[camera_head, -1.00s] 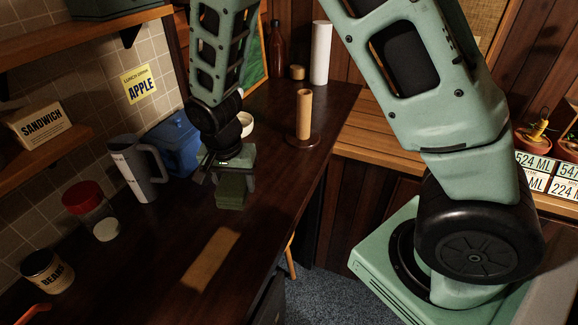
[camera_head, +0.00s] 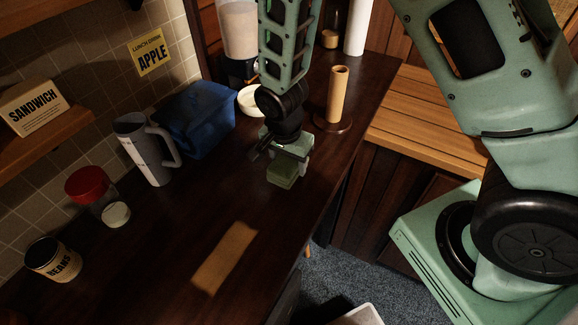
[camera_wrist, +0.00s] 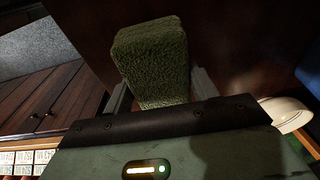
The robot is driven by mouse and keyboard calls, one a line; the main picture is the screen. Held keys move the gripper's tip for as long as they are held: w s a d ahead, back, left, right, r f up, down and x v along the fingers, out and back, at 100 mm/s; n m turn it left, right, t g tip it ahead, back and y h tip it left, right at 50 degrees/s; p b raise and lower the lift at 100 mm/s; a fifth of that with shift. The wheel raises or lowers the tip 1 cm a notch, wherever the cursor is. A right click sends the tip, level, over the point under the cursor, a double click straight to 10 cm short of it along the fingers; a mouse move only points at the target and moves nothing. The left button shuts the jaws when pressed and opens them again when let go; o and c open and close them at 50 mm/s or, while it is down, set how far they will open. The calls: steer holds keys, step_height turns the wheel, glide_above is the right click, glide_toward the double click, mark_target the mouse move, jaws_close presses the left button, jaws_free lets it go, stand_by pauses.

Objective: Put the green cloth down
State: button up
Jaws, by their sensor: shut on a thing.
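The green cloth (camera_head: 283,176) is a folded, fuzzy block held below my gripper (camera_head: 285,158) over the dark counter (camera_head: 190,230). In the wrist view the cloth (camera_wrist: 152,55) sits between the two fingers of my gripper (camera_wrist: 160,85), which are shut on it. I cannot tell whether the cloth's underside touches the counter.
A white bowl (camera_head: 251,101) and a wooden paper holder (camera_head: 338,95) stand behind.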

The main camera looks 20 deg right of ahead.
steer(key=shift+f+p, duration=0.3)
steer(key=shift+f, duration=1.2)
steer(key=shift+f, duration=0.1)
steer(key=shift+f, duration=0.15)
steer(key=o, duration=1)
